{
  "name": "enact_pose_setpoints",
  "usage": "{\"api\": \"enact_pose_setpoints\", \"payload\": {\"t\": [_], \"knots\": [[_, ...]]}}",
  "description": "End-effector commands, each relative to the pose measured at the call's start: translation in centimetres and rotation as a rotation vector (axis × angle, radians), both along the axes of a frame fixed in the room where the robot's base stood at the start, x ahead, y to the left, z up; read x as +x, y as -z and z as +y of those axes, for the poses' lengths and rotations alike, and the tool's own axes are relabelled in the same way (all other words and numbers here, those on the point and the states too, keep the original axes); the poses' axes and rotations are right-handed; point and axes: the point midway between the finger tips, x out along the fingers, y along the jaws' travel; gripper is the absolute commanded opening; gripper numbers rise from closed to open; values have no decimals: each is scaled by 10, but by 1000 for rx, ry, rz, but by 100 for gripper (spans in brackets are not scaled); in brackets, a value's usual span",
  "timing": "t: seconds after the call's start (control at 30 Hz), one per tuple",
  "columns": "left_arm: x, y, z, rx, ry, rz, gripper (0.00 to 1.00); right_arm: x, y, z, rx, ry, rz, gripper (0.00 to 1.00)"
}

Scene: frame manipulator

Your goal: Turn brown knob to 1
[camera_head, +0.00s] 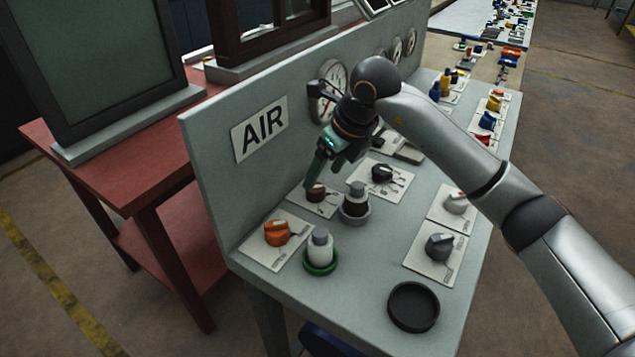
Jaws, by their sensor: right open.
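The brown knob (315,193) sits on a white dial plate (327,209) near the foot of the panel marked AIR. My right arm reaches in from the right, and my right gripper (312,182) points down at the brown knob. Its fingers are open, with the tips at the knob's top and partly covering it. I cannot tell whether they touch it. The plate's markings are too small to read and are partly hidden. My left gripper is not in view.
A dark capped button (355,199) stands close right of the knob. An orange knob (277,232), a white button in a green ring (320,251), a black knob (382,173) and grey knobs (439,246) surround it. The upright AIR panel (215,150) rises behind. A black round dish (413,306) lies in front.

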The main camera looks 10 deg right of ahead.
Motion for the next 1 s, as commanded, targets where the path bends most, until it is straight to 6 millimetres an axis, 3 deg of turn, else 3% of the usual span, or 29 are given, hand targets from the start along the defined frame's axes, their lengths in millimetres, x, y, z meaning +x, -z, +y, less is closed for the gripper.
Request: {"api": "enact_pose_setpoints", "payload": {"t": [0.1, 0.3, 0.67, 1.0], "knots": [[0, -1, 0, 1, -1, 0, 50, 6, 21, 6, 0, -1, 5, 78], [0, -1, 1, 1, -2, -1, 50, 13, 41, 11, 2, -2, 2, 78], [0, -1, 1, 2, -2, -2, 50, 15, 46, 12, 0, -1, 0, 78], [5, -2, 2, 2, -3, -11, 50, 15, 45, 12, 2, -2, 0, 41]]}}
